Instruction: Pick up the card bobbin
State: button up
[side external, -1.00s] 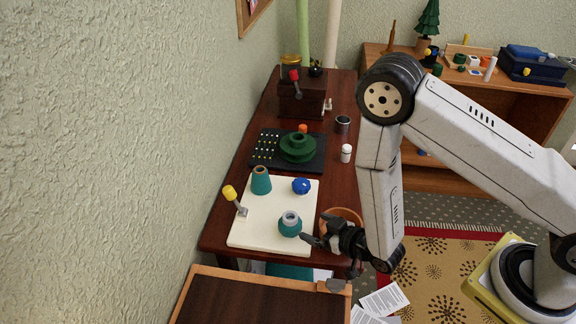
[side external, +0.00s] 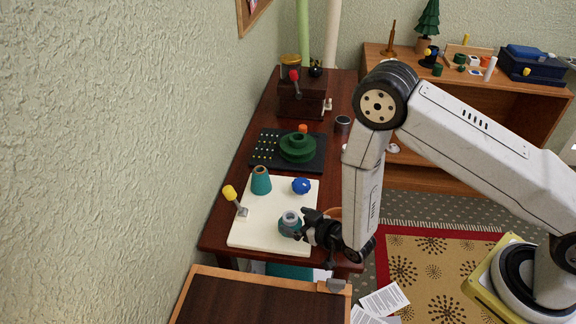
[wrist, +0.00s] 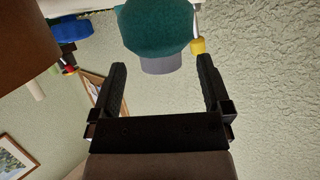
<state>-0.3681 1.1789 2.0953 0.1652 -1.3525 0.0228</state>
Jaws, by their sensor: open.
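The card bobbin (side external: 290,228), which I take to be the round teal piece with a grey ring-shaped top, stands upright on a cream board (side external: 262,238) near the table's front. My gripper (side external: 303,226) is low at its right side, jaws open and pointing toward it. In the wrist view the teal body (wrist: 157,28) and grey top (wrist: 161,65) appear upside down, just ahead of and between the spread fingers (wrist: 161,63). I cannot tell whether either finger touches it. Its far side is hidden.
A teal cone (side external: 261,182), a blue ball-like item (side external: 301,186) and a yellow-handled tool (side external: 231,193) share the board. An orange-brown pot (side external: 333,213) is partly hidden behind my gripper. A black tray with a green spool (side external: 298,148) lies farther back.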

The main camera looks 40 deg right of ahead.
jog(key=shift+x, duration=1.3)
jog(key=c, duration=1.3)
jog(key=shift+r, duration=0.15)
jog(key=shift+r, duration=4.8)
